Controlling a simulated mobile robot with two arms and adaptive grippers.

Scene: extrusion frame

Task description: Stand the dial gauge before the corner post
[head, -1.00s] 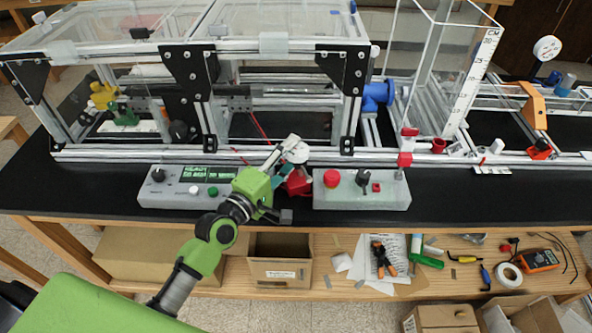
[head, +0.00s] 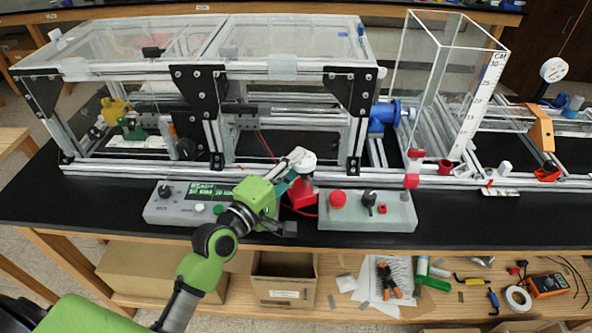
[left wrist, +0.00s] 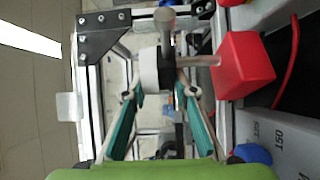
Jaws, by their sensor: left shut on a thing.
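The dial gauge has a white round head (head: 307,163) and a red block base (head: 302,194). It stands between the two control boxes, in front of the frame. My left gripper (head: 295,163) is shut on its head. In the left wrist view, the gripper (left wrist: 160,93), with teal-lined fingers, is at the white head (left wrist: 150,70); a rod leads to the red base (left wrist: 243,65). I cannot tell whether the base touches the bench. The frame's front right post (head: 356,140) with a black bracket is behind and right of the gauge. My right gripper is out of view.
A grey box with a lit display (head: 178,212) is left of the gauge; a box with red knobs (head: 395,213) is close on its right. A red cable (head: 267,143) runs behind. Another white dial (head: 553,70) stands far right. Black bench (head: 480,225) is clear at right front.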

